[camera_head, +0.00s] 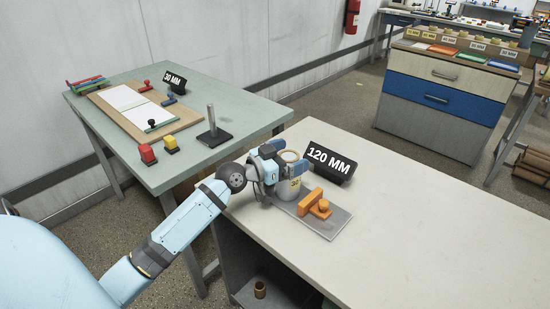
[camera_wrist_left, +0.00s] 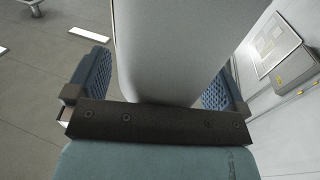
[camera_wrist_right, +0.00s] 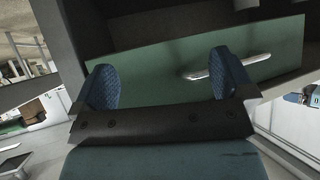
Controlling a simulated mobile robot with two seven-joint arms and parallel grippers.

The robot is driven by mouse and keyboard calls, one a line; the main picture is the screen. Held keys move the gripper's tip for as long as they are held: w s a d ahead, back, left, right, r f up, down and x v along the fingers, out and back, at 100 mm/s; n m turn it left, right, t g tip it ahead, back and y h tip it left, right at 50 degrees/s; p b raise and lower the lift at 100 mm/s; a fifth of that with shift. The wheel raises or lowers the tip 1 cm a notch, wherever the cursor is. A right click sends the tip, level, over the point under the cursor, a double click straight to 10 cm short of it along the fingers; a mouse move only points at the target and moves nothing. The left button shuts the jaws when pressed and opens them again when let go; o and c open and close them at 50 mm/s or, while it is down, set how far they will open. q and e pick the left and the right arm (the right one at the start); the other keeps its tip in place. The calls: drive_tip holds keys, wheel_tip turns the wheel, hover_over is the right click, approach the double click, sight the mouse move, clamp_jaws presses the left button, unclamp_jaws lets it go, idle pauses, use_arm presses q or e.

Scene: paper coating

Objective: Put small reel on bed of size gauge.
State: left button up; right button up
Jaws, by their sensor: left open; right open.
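The small reel (camera_head: 292,188), a grey-white roll with a brown core at its top, is upright at the far left end of the size gauge's flat grey bed (camera_head: 333,226). I cannot tell whether its base fully touches the bed. The gauge has an orange block and knob (camera_head: 315,204) to the right of the reel. My left gripper (camera_head: 285,170) is around the reel with its fingers apart. In the left wrist view, the reel's pale surface (camera_wrist_left: 170,50) fills the space between the fingers. My right gripper (camera_wrist_right: 165,80) is open and empty before a green panel.
A black "120 MM" sign (camera_head: 329,163) stands just behind the gauge. The right part of the pale bench (camera_head: 440,240) is clear. A green-topped table (camera_head: 225,100) at left holds a paper board, stamps and a black stand (camera_head: 213,132). A brown tube (camera_head: 260,290) sits on the shelf below.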

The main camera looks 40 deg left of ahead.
use_arm(q)
drive_tip(key=b+v, duration=0.1)
drive_tip(key=v, duration=1.1)
drive_tip(key=shift+b, duration=0.4)
use_arm(e)
drive_tip(key=shift+f, duration=0.4)
